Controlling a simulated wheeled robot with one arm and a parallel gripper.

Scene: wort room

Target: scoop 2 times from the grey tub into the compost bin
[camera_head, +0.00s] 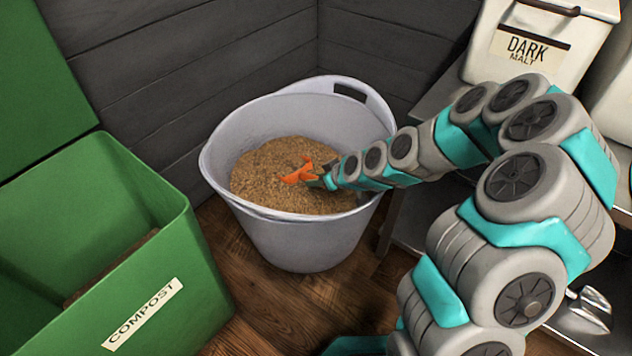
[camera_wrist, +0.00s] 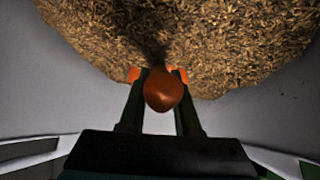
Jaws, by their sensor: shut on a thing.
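The grey tub (camera_head: 300,240) stands on the wood floor in the corner, with brown grain (camera_head: 275,165) inside; the grain also fills the top of the wrist view (camera_wrist: 225,45). My gripper (camera_head: 305,174) is low inside the tub, at the grain. Its orange-tipped fingers are shut on an orange handle (camera_wrist: 163,90), whose rounded end shows between them in the wrist view. Whatever the handle joins is hidden by the gripper and the grain. The green compost bin (camera_head: 165,265) stands at left with its lid open; some brown matter shows inside.
A dark malt container (camera_head: 545,45) stands on a metal shelf at the back right. A shiny metal scoop (camera_head: 588,310) lies at the lower right, partly behind my arm. Dark plank walls close off the back. A narrow strip of floor separates tub and bin.

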